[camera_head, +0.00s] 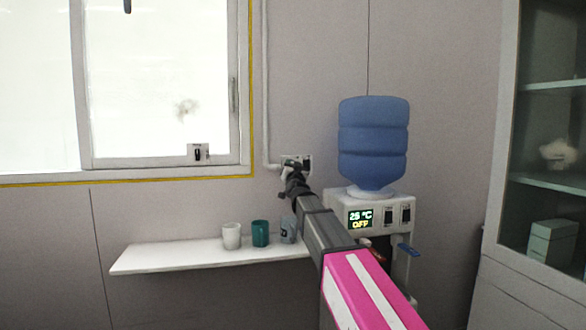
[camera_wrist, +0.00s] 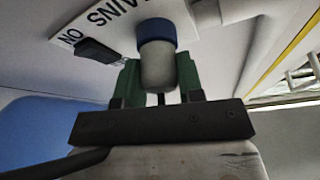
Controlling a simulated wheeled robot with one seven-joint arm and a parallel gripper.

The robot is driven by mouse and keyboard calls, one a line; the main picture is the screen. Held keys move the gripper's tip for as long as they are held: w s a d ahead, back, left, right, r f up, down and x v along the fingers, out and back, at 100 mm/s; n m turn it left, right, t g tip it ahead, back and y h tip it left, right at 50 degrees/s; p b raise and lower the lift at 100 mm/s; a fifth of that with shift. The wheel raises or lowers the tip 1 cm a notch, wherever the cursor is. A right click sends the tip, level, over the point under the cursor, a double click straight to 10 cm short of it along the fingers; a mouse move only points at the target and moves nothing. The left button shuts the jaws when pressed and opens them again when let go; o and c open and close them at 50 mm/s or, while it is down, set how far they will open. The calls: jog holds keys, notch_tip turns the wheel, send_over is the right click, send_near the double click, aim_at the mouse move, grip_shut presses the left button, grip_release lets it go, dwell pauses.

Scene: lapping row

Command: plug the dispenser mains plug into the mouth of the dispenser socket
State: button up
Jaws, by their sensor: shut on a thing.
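The dispenser mains plug (camera_wrist: 158,68) is a pale grey cylinder in the wrist view. My gripper (camera_wrist: 155,85) is shut on it, with a green finger on each side. A blue ring (camera_wrist: 157,30) sits at the plug's far end, against or just in front of the white socket plate (camera_wrist: 120,22) marked MAINS and ON. I cannot tell whether the ring belongs to plug or socket, or how deep the plug sits. In the head view my gripper (camera_head: 292,172) is at the wall socket (camera_head: 305,162) and partly hides it.
The water dispenser (camera_head: 390,205), with its blue bottle (camera_head: 373,140), stands right of my arm; its display reads 25 °C OFF. A shelf (camera_head: 165,257) below holds a white cup (camera_head: 231,236), a teal cup (camera_head: 260,233) and a grey cup (camera_head: 288,230). A glass cabinet (camera_head: 490,210) stands at right.

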jog(key=o, duration=1)
jog(key=shift+s, duration=0.1)
jog(key=v, duration=1)
jog(key=shift+s+f, duration=0.2)
jog(key=shift+s, duration=0.05)
